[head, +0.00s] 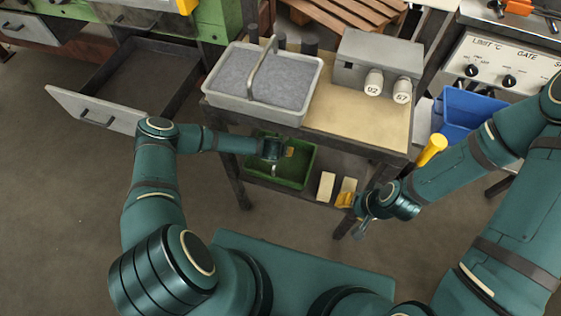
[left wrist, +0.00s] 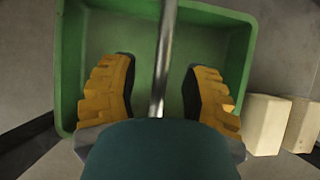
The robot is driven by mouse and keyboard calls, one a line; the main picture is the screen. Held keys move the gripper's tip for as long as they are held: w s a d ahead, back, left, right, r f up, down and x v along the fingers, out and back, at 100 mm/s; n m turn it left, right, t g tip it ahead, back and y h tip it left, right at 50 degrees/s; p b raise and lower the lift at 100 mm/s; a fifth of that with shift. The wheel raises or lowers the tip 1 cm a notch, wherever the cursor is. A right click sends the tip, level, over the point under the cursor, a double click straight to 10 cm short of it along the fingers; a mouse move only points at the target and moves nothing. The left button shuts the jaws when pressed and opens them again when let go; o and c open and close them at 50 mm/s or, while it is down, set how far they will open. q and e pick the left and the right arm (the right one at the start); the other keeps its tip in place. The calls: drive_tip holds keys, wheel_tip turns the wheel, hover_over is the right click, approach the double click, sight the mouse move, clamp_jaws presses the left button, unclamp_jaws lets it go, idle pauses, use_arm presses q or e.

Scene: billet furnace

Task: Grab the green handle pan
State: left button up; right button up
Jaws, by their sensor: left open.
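The green pan (head: 303,183) sits on the lower shelf of the work table in the head view. In the left wrist view the green pan (left wrist: 67,75) is seen from above, with a metal handle bar (left wrist: 165,45) running over it. My left gripper (head: 286,151) is over the pan; in the left wrist view my left gripper (left wrist: 160,75) is open, with one yellow finger on each side of the bar. Contact with the bar is not visible. My right gripper (head: 347,199) is at the table's right front, beside the pale blocks; its jaw opening is unclear.
A grey handled pan (head: 222,107) stands on the table top (head: 330,118) above the shelf, near my left arm. Two pale blocks (head: 326,186) lie right of the green pan. A blue bin (head: 462,112) is at right; an open drawer (head: 100,110) is at left.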

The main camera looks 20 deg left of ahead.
use_arm(q)
clamp_jaws()
drive_tip(key=shift+a+r, duration=0.1)
drive_tip(key=shift+r, duration=0.1)
idle(0.3)
